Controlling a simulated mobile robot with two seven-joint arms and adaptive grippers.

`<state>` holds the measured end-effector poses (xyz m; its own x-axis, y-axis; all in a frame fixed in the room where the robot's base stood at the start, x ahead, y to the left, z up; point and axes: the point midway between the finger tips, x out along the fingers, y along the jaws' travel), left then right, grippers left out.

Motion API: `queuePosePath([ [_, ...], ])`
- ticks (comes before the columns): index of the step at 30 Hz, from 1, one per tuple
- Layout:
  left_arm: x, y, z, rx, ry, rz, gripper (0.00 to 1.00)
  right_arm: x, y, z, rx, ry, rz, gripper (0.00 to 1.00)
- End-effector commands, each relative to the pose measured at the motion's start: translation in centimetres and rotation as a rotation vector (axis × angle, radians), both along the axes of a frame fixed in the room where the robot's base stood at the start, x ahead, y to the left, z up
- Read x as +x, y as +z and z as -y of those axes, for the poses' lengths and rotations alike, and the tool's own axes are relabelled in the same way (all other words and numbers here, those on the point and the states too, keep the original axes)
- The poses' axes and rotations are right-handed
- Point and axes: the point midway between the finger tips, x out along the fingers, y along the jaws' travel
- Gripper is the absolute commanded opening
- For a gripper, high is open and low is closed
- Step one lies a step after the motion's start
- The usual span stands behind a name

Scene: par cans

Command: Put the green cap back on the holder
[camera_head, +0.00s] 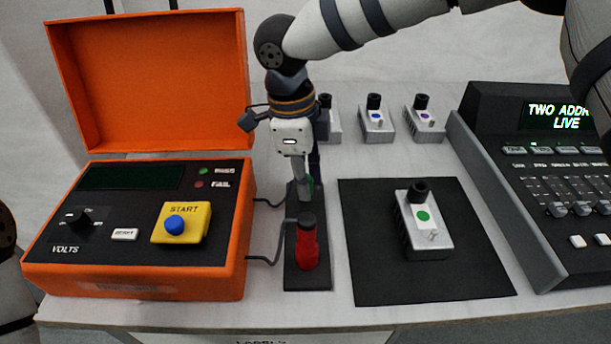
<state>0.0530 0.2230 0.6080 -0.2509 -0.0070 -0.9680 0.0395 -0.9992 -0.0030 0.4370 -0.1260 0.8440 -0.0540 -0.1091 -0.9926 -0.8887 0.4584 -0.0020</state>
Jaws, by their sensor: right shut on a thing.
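My right gripper (303,190) points down above the rear part of a narrow black holder (304,283). I cannot tell whether the cap touches the holder. A red cap (307,248) with a dark top stands upright on the front of the holder. My left gripper is out of view.
An open orange tester case (140,285) stands left. Right of the holder, a grey box with a green dot (405,230) sits on a black mat (385,285). Several similar boxes (376,130) stand behind. A mixing console (500,220) is at right.

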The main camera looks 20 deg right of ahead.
Motion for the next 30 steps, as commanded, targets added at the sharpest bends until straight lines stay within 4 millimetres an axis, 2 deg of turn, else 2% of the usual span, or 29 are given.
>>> queuePosePath([
  [30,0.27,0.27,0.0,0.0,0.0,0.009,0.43,0.01,-0.66,-0.01,0.001,-0.001,0.001,0.0],
])
